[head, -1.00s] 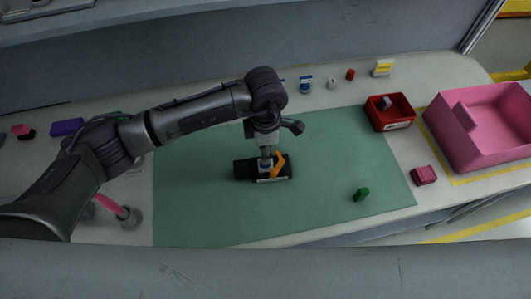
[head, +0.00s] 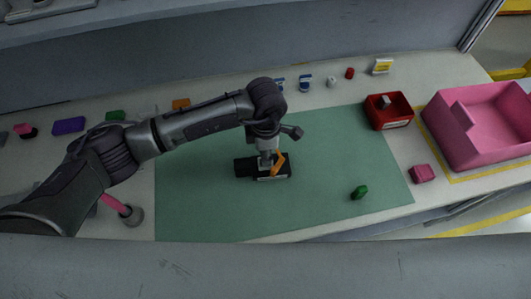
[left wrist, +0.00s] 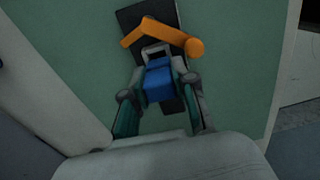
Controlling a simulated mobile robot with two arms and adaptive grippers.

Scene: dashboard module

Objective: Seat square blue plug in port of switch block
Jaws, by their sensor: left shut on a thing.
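The black switch block (head: 244,168) lies on the green mat near the middle of the head view. An orange lever (head: 279,162) is on it, and the lever also shows in the left wrist view (left wrist: 165,36). My left gripper (head: 267,160) points down over the block. In the left wrist view its fingers (left wrist: 160,90) are shut on the square blue plug (left wrist: 158,80). The plug is right by a grey, frame-like port (left wrist: 157,52) on the block. I cannot tell whether any of the plug is inside the port. My right gripper is not in view.
A green piece (head: 359,192) lies on the mat (head: 210,215) at right. A red bin (head: 388,112), a pink block (head: 421,173) and a large pink tray (head: 478,135) stand further right. Several small parts line the back. The mat's front left is clear.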

